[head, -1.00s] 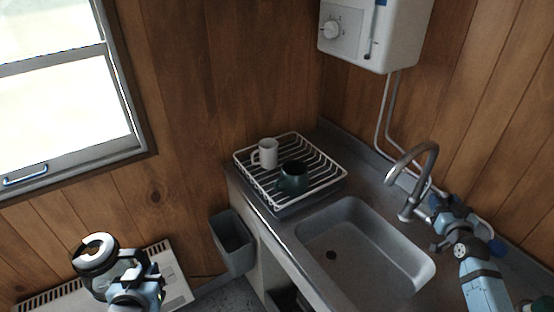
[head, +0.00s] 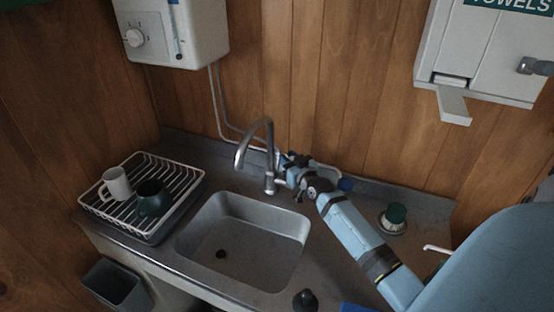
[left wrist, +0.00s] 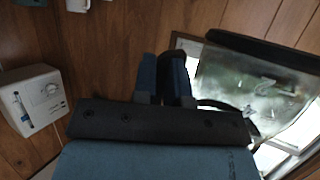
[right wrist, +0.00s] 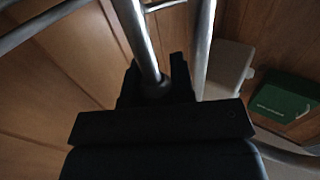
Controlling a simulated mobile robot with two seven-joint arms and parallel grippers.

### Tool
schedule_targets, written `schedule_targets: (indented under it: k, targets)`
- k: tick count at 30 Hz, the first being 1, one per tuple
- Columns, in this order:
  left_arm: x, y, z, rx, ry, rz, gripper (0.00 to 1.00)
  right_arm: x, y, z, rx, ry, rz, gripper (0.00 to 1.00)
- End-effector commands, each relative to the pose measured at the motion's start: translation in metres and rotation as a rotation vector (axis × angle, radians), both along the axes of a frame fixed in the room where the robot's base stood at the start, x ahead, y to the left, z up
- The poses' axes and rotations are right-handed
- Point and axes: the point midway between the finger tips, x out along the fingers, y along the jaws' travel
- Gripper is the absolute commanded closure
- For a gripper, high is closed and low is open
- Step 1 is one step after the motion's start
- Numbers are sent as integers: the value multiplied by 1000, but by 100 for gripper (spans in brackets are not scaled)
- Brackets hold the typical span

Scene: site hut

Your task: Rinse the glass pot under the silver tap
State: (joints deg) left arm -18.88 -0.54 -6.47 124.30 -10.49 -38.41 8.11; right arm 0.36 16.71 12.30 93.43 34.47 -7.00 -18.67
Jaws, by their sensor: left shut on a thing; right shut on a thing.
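The silver tap (head: 262,130) rises behind the sink (head: 265,225), its curved spout over the basin's back edge; no water shows. My right gripper (head: 287,172) is at the tap's base. In the right wrist view, my right gripper (right wrist: 155,85) is shut on a silver rod (right wrist: 140,35) of the tap; whether it is the lever I cannot tell. The glass pot (left wrist: 250,90), with a dark rim band, shows only in the left wrist view. My left gripper (left wrist: 168,80) is shut on its dark handle (left wrist: 214,103), holding it clear of the counter. The head view shows neither.
A white drying rack (head: 190,176) left of the sink holds a white mug (head: 116,184) and a dark green mug (head: 152,198). A green-topped item (head: 395,215) stands right. A water heater (head: 190,35) and towel dispenser (head: 500,50) hang on the wall. The basin is empty.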

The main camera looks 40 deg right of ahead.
Motion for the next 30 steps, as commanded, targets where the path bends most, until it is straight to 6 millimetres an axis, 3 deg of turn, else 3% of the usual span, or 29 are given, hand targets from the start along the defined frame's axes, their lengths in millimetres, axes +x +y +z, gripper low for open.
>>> schedule_targets:
  k: [4, 12, 13, 15, 16, 25, 30]
  targets:
    - [0, 0, -12, 1, -2, 0, 100, -5, 9, -4, -91, -45, 2, 100]
    - [0, 0, -10, 1, -2, 0, 100, -5, 10, 0, -105, -54, 1, 100]
    - [0, 0, -10, 1, -2, 0, 100, -5, 10, 0, -105, -54, 1, 70]
    - [0, 0, -10, 1, -2, 0, 100, -5, 10, 0, -104, -54, 1, 54]
    - [0, 0, -10, 1, -2, 0, 100, -5, 10, 1, -104, -54, 1, 51]
    - [0, 0, -10, 1, -2, 0, 100, -7, 10, 0, -104, -54, 1, 51]
    - [0, 0, -12, 1, -2, 0, 100, -25, 13, -3, -104, -53, 2, 51]
